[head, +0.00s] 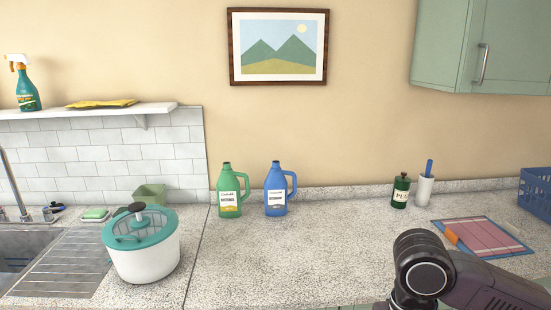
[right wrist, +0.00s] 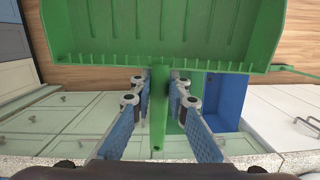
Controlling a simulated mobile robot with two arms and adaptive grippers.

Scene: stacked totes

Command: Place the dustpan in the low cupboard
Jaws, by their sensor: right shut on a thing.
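The green dustpan (right wrist: 165,30) fills the top of the right wrist view, its wide ribbed pan away from me. My right gripper (right wrist: 160,80) is shut on its handle (right wrist: 158,120), with a finger on either side. In the head view only part of my right arm shows at the lower right; the gripper and dustpan are hidden there. Green cupboard fronts (right wrist: 60,125) show below the dustpan in the right wrist view. A blue box-like shape (right wrist: 227,100) shows beside the handle; I cannot tell whether it is inside a cupboard. My left gripper is not in view.
The speckled worktop (head: 270,260) holds a white tub with a teal lid (head: 145,250), a green bottle (head: 229,195) and a blue bottle (head: 275,190). A folded cloth (head: 480,236) and blue basket (head: 536,190) are at the right. A wooden floor (right wrist: 25,65) shows below.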

